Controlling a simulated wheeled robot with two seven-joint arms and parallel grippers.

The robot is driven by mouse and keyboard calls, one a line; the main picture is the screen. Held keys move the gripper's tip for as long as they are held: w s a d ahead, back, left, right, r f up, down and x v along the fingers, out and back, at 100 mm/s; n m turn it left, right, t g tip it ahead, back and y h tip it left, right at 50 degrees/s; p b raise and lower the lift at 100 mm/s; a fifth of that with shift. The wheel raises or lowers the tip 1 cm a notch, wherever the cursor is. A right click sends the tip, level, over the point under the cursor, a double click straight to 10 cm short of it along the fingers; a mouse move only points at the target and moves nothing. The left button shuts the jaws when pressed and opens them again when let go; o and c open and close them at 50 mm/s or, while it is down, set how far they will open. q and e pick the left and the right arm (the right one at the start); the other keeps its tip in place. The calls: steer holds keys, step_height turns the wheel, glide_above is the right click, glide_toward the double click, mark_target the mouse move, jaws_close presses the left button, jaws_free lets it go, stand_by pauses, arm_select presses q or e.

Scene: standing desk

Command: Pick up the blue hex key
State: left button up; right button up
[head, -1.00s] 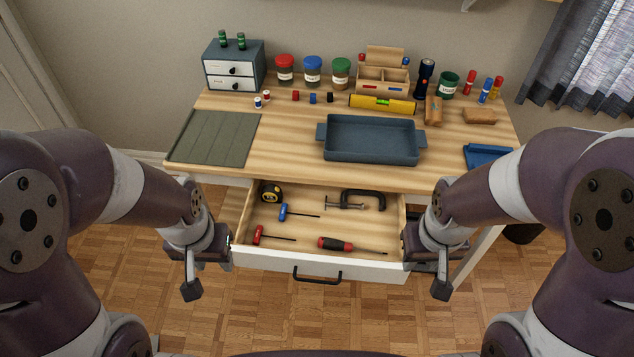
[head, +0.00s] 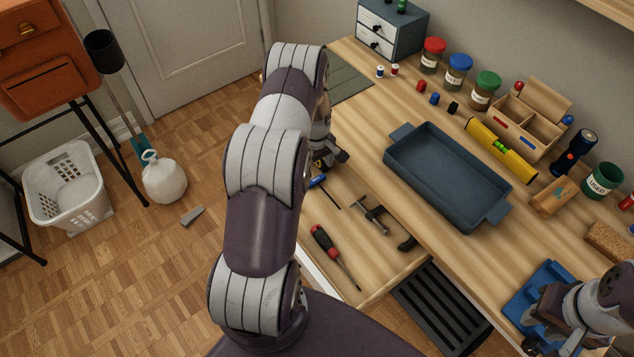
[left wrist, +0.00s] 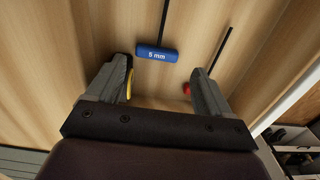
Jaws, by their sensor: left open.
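A dark tray (head: 405,133) stands on the desk above.

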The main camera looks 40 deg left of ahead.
mark_target(318, 180)
arm_select(q)
steer(key=f, duration=0.5)
steer(key=shift+d+f, duration=0.1)
steer(key=shift+d, duration=0.1)
steer(key=shift+w+f, duration=0.15)
steer(key=shift+f, duration=0.1)
steer(key=c, duration=0.8)
steer(key=shift+r, duration=0.1)
